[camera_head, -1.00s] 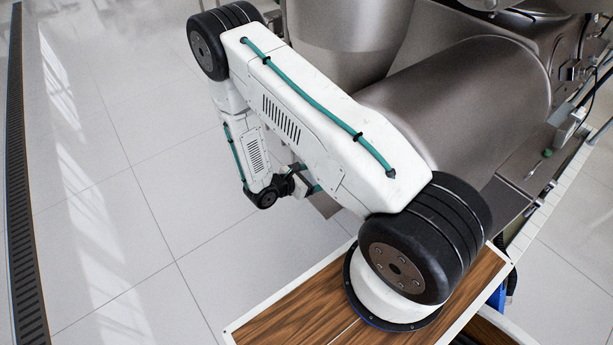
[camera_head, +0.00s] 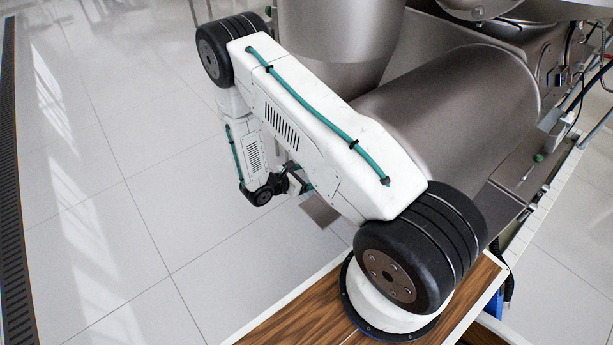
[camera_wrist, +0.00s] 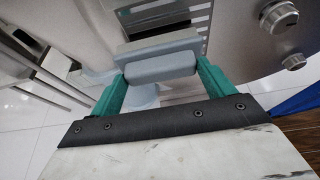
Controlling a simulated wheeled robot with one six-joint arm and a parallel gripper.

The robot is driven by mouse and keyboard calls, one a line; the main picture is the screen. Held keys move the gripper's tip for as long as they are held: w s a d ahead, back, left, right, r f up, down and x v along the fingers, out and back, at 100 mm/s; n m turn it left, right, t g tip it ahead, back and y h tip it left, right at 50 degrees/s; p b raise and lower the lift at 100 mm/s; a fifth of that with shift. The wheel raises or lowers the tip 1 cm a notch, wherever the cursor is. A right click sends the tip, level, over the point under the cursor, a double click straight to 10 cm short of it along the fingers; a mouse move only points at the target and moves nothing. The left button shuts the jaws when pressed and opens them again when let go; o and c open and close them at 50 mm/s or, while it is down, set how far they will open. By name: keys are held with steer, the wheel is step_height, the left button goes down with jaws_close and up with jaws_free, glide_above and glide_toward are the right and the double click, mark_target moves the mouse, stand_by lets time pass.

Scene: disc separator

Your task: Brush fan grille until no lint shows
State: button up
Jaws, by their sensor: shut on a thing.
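In the wrist view my gripper (camera_wrist: 160,76), with green fingers, is shut on a pale blue-grey block (camera_wrist: 160,55), which looks like the brush. Its bristles cannot be made out. Beyond the block, at the top of the wrist view, is a slatted panel (camera_wrist: 200,18) in a grey metal face, which looks like the fan grille. The block overlaps its lower part in the picture; I cannot tell whether they touch. Lint is too small to tell. In the head view my arm hides most of the gripper and the grille is not seen.
A large metal separator machine (camera_head: 455,100) fills the head view's upper right, close beside my arm. Round metal knobs (camera_wrist: 278,18) stick out of the panel at the right of the wrist view. Tiled floor (camera_head: 110,200) is clear at the left.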

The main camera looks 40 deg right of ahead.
steer(key=shift+d, duration=0.55)
stand_by(0.4)
steer(key=s, duration=0.4)
steer(key=shift+w, duration=0.15)
steer(key=shift+w, duration=1.9)
steer(key=a, duration=0.7)
steer(key=shift+s, duration=0.15)
